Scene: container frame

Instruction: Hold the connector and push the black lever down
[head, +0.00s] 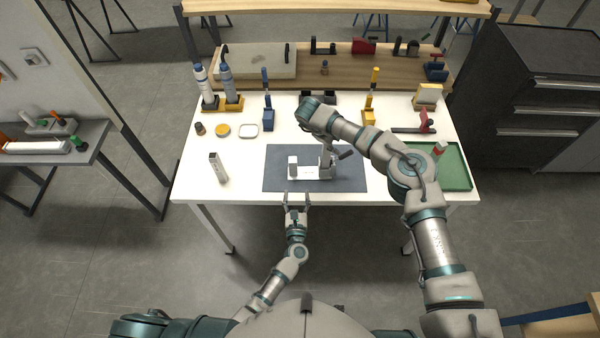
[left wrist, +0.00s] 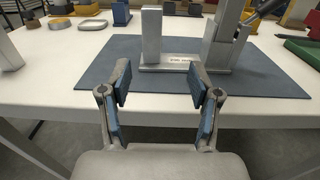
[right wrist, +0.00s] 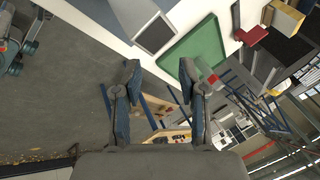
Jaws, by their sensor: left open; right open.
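A pale grey connector fixture (head: 311,173) stands on the dark mat, with a short block on its left and a taller post on its right. A black lever (head: 346,154) sticks out right of the post. The fixture also shows in the left wrist view (left wrist: 170,62), beyond the fingers. My left gripper (head: 297,196) is open and empty at the table's front edge, short of the fixture. My right gripper (head: 327,140) is close above the tall post; its fingers are hard to separate there. In the right wrist view it (right wrist: 160,78) is open with nothing between the fingers.
The mat (head: 272,180) lies on the white table (head: 190,190). A grey upright block (head: 217,168) stands left, a green tray (head: 455,172) right. Bottles, coloured stands and a wooden shelf (head: 340,78) line the back. Table around the mat is mostly clear.

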